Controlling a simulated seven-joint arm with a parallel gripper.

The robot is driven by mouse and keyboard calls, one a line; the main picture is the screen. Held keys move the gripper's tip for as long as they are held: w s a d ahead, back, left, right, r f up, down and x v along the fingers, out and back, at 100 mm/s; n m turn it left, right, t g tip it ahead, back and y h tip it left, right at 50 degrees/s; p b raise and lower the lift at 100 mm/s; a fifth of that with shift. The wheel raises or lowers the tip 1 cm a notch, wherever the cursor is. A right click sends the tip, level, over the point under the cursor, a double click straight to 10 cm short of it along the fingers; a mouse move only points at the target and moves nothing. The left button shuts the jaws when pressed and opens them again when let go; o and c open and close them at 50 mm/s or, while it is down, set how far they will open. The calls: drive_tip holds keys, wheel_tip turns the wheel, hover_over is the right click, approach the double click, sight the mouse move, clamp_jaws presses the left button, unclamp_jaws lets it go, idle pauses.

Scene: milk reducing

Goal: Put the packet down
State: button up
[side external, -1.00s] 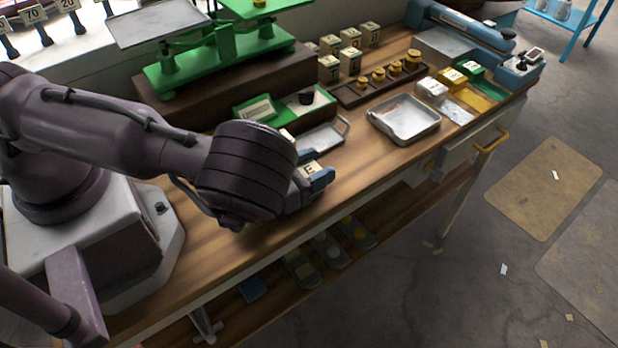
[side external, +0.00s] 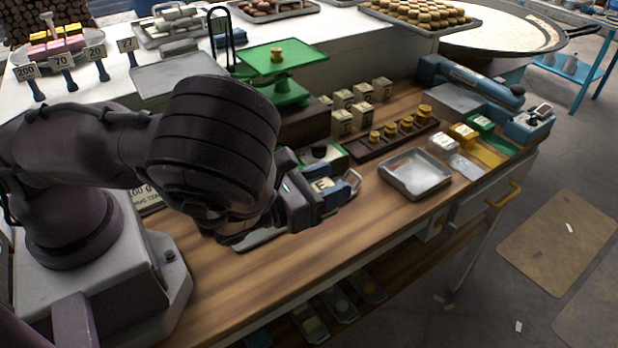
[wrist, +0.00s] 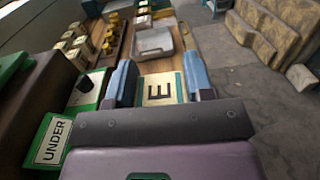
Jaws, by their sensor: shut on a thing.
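In the side view my gripper (side external: 323,190) is shut on the packet (side external: 320,184), above the wooden bench near the scale. Part of the packet is hidden by the jaws. I cannot tell whether its underside touches anything.
A shallow metal tray (side external: 415,193) stands to the right on the bench. Behind are a rack of brass weights (side external: 390,134), several lettered cream packets (side external: 362,112) and a green balance scale (side external: 282,92). An UNDER sign (wrist: 54,138) stands left of my gripper. Bare wood (side external: 300,265) lies in front.

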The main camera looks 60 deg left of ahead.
drive_tip(key=s+a+r+n+g+y, duration=0.1)
drive_tip(key=a+r+n+g+y, duration=0.1)
drive_tip(key=a+r+n+y, duration=0.55)
drive_tip(key=a+r+n+g+y, duration=0.25)
drive_tip(key=a+r+y, duration=0.45)
drive_tip(key=r, duration=0.7)
drive_tip(key=s+a+r+n+g+y, duration=0.4)
drive_tip(key=s+a+r+n+g, duration=0.35)
drive_tip(key=s+g, duration=0.4)
drive_tip(key=s+n+g, duration=0.6)
drive_tip(key=s+g, duration=0.3)
drive_tip(key=s, duration=0.2)
drive_tip(key=shift+m+h, duration=0.25)
drive_tip(key=shift+h, duration=0.2)
drive_tip(key=w+a+f, duration=0.4)
drive_tip(key=w, duration=0.1)
drive_tip(key=w+a+f, duration=0.5)
drive_tip(key=shift+a+f, duration=0.1)
drive_tip(key=shift+a, duration=0.2)
wheel_tip(320, 180, down, 4)
drive_tip(key=shift+a+r, duration=0.15)
drive_tip(key=shift+r, duration=0.1)
